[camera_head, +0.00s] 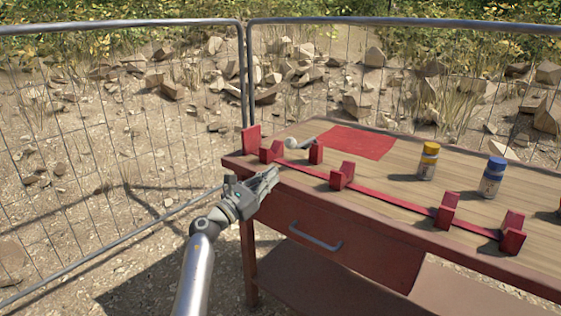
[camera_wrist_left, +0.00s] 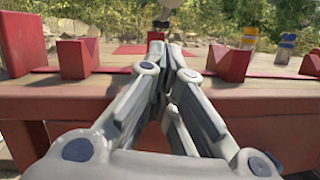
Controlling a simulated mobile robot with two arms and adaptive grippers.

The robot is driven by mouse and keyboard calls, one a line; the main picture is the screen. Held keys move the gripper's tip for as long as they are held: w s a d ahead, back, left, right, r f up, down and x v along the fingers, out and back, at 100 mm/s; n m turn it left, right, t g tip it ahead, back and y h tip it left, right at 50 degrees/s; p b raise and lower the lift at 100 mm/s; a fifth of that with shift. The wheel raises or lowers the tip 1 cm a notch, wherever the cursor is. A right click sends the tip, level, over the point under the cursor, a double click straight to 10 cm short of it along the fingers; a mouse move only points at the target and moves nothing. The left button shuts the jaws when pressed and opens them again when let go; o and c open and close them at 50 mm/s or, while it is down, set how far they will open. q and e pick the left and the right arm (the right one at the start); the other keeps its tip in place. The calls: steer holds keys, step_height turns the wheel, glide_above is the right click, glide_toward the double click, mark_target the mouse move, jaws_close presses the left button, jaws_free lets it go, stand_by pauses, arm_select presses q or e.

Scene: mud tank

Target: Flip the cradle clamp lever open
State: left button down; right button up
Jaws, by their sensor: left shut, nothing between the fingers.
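The clamp lever (camera_head: 292,143) is a pale ball-ended handle lying low near the left end of the red cradle (camera_head: 389,197), beside a red block (camera_head: 316,153). In the left wrist view the lever (camera_wrist_left: 162,20) shows at the top centre, partly cut off by the frame edge. My left gripper (camera_head: 275,174) is shut and empty at the table's front left edge, in front of the cradle and apart from the lever. In the left wrist view its closed fingers (camera_wrist_left: 168,48) point toward the lever. My right gripper is not in view.
The wooden-topped red table (camera_head: 480,178) has a front drawer with a grey handle (camera_head: 315,236). A red mat (camera_head: 350,141) lies behind the cradle. A yellow-capped bottle (camera_head: 428,162) and a blue-capped bottle (camera_head: 492,178) stand to the right. A wire fence (camera_head: 120,130) stands behind.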

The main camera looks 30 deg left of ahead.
arm_select(q)
steer(key=shift+w+d+r+p, duration=0.25)
steer(key=shift+w+d+r, duration=0.05)
steer(key=shift+w+r, duration=0.65)
steer(key=shift+w+d+r+p, duration=0.2)
steer(key=shift+w+d+r, duration=0.05)
steer(key=shift+w+r, duration=0.65)
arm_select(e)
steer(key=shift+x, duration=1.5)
arm_select(q)
steer(key=shift+r, duration=0.2)
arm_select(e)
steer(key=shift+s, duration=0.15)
arm_select(q)
steer(key=shift+r+p, duration=0.3)
steer(key=shift+r, duration=0.1)
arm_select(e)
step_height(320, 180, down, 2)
arm_select(q)
steer(key=shift+r, duration=0.15)
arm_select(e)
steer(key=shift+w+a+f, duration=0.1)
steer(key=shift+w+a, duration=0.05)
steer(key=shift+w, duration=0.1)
